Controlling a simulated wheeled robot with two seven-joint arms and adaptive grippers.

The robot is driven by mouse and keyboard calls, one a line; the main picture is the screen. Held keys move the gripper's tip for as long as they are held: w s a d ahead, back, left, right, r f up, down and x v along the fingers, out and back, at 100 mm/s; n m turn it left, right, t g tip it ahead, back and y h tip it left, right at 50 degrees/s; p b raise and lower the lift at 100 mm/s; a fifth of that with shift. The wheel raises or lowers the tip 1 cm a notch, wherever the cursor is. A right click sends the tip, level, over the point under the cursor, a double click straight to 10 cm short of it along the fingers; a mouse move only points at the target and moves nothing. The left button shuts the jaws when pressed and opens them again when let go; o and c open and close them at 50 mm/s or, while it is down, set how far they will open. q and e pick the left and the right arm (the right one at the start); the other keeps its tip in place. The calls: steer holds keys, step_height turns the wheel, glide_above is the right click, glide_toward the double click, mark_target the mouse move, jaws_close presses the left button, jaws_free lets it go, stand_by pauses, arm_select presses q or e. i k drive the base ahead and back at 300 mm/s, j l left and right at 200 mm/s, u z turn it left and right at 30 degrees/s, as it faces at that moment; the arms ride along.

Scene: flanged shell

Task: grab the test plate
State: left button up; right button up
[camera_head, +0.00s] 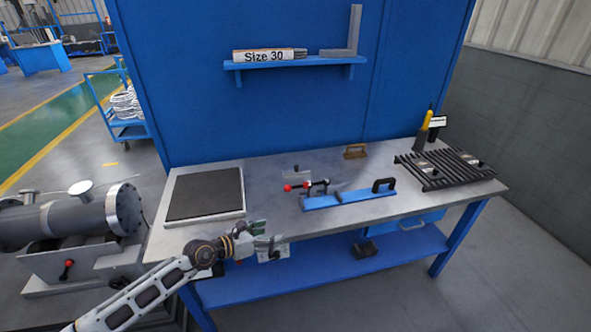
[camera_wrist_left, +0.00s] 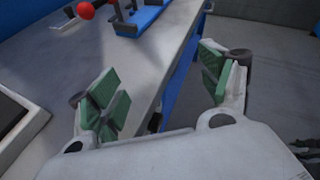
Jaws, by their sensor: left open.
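A small light grey plate (camera_head: 296,175) stands on the workbench behind a red-knobbed clamp (camera_head: 305,186); I cannot tell for sure that it is the test plate. The clamp sits at the left end of a blue fixture bar (camera_head: 350,198) with a black handle. My left gripper (camera_head: 264,238) is open and empty at the bench's front edge, apart from the plate and in front of it. In the left wrist view its green-padded fingers (camera_wrist_left: 160,88) are spread over the bench edge, with the clamp and the blue bar (camera_wrist_left: 138,18) beyond. My right gripper is not in view.
A dark square pad in a grey frame (camera_head: 242,208) lies on the bench's left. A slatted black rack (camera_head: 445,180) with small pieces and a yellow-handled tool (camera_head: 427,120) are at the right. A brown handled block (camera_head: 355,151) is behind. A blue shelf (camera_head: 290,63) hangs above.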

mark_target(297, 170)
steer(key=i+j, duration=0.2)
steer(key=i, duration=0.35)
steer(key=i+j, duration=0.15)
steer(key=i, duration=0.45)
